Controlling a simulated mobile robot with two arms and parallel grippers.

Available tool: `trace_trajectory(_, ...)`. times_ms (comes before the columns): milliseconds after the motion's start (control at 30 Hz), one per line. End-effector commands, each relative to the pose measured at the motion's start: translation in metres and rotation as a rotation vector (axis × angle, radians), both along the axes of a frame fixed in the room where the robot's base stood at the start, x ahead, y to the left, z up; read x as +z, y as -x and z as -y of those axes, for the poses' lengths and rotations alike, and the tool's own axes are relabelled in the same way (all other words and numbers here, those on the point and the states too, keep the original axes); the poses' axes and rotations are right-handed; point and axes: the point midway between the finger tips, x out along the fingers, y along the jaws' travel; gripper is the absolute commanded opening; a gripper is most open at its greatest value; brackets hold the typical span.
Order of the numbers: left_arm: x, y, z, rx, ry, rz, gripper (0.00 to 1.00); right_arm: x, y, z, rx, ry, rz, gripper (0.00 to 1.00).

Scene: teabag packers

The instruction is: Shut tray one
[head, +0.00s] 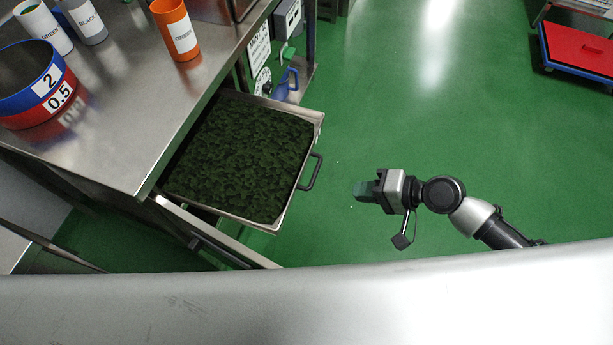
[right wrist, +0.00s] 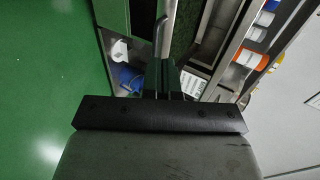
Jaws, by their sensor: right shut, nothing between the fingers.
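A steel tray (head: 287,209) with dark green leafy contents is pulled out from under the steel table, with a dark handle (head: 316,172) on its outer side. In the right wrist view, its wall (right wrist: 169,32) and green contents show above the fingers. My right gripper (head: 360,190) is shut and empty, to the right of the handle and apart from it. Its fingers (right wrist: 164,78) also show in the right wrist view. My left gripper is not in view. No number on the tray can be read.
A second steel front (head: 215,232) juts out at the lower left. A blue jug (head: 287,84) stands behind the tray.

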Motion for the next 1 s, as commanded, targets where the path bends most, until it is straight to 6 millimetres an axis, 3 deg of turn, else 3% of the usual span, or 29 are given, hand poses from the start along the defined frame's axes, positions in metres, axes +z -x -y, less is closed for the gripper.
trace_trajectory(167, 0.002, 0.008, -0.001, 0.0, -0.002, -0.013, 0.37, -0.008, -0.007, -0.018, 0.001, -0.008, -0.002, 0.0)
trace_trajectory(533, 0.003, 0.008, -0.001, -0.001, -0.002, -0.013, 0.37, -0.047, -0.033, -0.08, -0.002, -0.006, 0.001, 0.0)
trace_trajectory(633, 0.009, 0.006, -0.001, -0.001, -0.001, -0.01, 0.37, -0.045, -0.039, -0.096, 0.0, -0.006, 0.003, 0.0)
trace_trajectory(800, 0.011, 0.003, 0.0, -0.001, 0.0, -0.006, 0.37, -0.047, -0.046, -0.111, -0.001, -0.004, 0.001, 0.0)
trace_trajectory(1000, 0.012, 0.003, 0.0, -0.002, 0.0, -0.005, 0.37, -0.048, -0.048, -0.117, 0.0, -0.002, 0.002, 0.0)
